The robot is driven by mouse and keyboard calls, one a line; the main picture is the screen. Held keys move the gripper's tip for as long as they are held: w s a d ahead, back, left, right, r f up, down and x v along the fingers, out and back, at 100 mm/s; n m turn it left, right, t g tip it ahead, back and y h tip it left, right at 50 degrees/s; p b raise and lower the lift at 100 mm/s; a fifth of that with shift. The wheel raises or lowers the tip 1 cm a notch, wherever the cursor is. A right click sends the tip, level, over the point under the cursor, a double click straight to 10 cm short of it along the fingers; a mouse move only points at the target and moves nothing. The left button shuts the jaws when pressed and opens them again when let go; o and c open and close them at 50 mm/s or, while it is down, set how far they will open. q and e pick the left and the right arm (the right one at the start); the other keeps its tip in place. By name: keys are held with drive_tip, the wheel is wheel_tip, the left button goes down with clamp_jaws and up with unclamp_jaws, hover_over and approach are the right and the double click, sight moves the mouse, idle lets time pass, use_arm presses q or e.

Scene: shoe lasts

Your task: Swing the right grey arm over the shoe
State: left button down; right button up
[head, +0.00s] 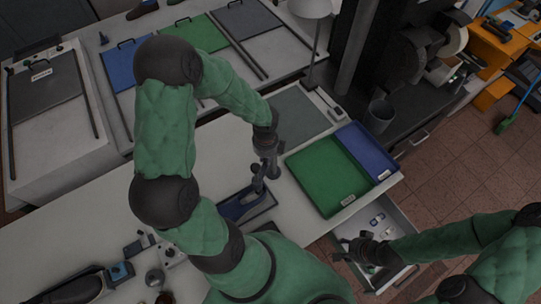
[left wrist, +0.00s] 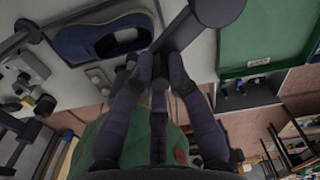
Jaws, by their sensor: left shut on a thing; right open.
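A dark blue shoe (head: 238,207) lies in a dark holder on the bench, below my left gripper in the head view. It shows at the top left of the left wrist view (left wrist: 85,45). A grey arm (left wrist: 200,28) with a round end stands beside the shoe there, to its right and not across it. My left gripper (head: 262,176) is shut on the grey arm; its fingers (left wrist: 160,68) close at the arm's lower end, partly hiding the grip. My right gripper (head: 370,256) is open and empty above the open drawer (head: 392,219).
A green tray (head: 322,178) and a blue tray (head: 366,152) lie right of the shoe. A lamp (head: 310,8) and a dark cup (head: 379,116) stand behind. A dark shoe (head: 74,290) and small fittings occupy the front left.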

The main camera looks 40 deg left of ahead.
use_arm(q)
drive_tip(key=shift+a+m+p, duration=0.5)
drive_tip(key=shift+m, duration=0.3)
drive_tip(key=c, duration=1.2)
unclamp_jaws()
wheel_tip(320, 180, up, 12)
drive_tip(key=shift+s, duration=0.1)
